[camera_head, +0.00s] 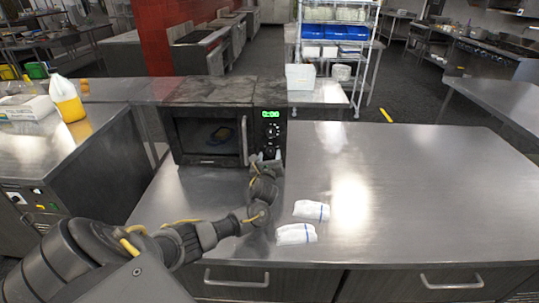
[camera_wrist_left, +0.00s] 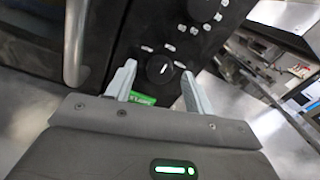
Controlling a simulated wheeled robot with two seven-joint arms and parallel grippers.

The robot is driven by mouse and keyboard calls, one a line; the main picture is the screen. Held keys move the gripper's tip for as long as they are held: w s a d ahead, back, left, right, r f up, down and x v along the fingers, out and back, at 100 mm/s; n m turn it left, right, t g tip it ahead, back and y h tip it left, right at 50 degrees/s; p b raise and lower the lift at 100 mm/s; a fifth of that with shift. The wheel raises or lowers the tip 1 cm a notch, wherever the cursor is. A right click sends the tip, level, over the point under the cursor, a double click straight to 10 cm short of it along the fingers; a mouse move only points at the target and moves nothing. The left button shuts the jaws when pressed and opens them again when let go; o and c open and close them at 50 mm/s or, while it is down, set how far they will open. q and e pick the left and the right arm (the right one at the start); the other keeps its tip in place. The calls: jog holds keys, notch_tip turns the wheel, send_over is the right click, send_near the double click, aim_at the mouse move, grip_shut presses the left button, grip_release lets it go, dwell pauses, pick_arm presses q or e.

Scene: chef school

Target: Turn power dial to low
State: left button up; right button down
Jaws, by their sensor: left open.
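A black microwave (camera_head: 207,134) stands on the steel counter, its door shut and a green display lit on its control panel. Two dials sit on the panel, one above the other. In the left wrist view the lower dial (camera_wrist_left: 159,69) is round and black with a white pointer mark, and the upper dial (camera_wrist_left: 203,9) is partly cut off. My left gripper (camera_head: 266,157) is at the lower part of the panel. In the wrist view its fingers (camera_wrist_left: 153,85) are open on either side of the lower dial. I cannot tell whether they touch it. My right gripper is not in view.
The microwave's vertical door handle (camera_head: 244,140) is just left of the panel. Two folded white cloths (camera_head: 311,210) (camera_head: 296,234) lie on the counter (camera_head: 400,180) right of my left arm. The counter's right side is clear. A green label (camera_wrist_left: 140,99) shows below the dial.

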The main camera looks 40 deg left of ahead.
pick_arm(q)
jog(key=shift+w+a, duration=0.3)
jog(key=shift+w, duration=0.2)
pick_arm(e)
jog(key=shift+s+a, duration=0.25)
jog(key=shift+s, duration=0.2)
pick_arm(q)
jog(key=c, duration=1)
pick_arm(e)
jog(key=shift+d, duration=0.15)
